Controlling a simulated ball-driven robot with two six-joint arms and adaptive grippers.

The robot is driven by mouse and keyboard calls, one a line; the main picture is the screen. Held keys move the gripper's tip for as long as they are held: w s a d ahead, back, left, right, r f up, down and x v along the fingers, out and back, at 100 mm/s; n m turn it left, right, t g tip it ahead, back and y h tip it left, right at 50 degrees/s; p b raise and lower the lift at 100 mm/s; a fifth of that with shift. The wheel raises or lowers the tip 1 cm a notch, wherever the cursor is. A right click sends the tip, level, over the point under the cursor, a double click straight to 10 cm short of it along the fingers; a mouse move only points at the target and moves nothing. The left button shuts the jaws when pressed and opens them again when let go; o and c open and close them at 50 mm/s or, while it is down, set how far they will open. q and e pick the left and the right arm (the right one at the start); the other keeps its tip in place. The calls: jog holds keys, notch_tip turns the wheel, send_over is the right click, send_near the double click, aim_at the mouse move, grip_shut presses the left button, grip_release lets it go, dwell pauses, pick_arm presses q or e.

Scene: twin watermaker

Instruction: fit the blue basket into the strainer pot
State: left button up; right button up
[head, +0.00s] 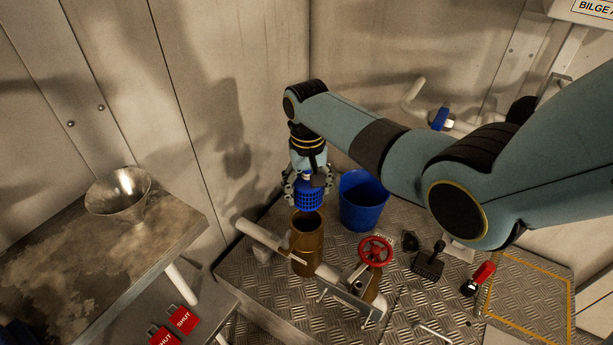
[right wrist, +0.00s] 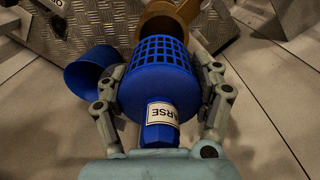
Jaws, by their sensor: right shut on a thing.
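The blue basket (head: 308,195) has a mesh body and a labelled top. My right gripper (head: 307,182) is shut on it and holds it above the strainer pot. In the right wrist view the basket (right wrist: 160,62) sits between the fingers of the gripper (right wrist: 165,95), its label partly readable. The strainer pot (head: 307,245) is a brown open cylinder on the pipe, just below the basket. Its rim also shows beyond the basket in the right wrist view (right wrist: 165,22). My left gripper is not in view.
A blue bucket (head: 362,200) stands close to the right of the pot. A red valve wheel (head: 375,251) and a black-handled part (head: 429,263) are further right. A metal funnel (head: 119,194) rests on the left bench (head: 60,262). Red SHUT tags (head: 183,320) lie below it.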

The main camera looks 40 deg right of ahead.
jog(key=shift+a, duration=0.2)
jog(key=shift+d+r+p, duration=0.1)
jog(key=shift+p, duration=0.3)
notch_tip(320, 180, down, 6)
jog(key=b, duration=0.4)
jog(key=shift+p, duration=0.55)
dwell(1.5)
jog(key=shift+f+b, duration=1.3)
jog(key=shift+f, duration=0.3)
jog(key=o, duration=1.1)
jog(key=shift+r, duration=0.15)
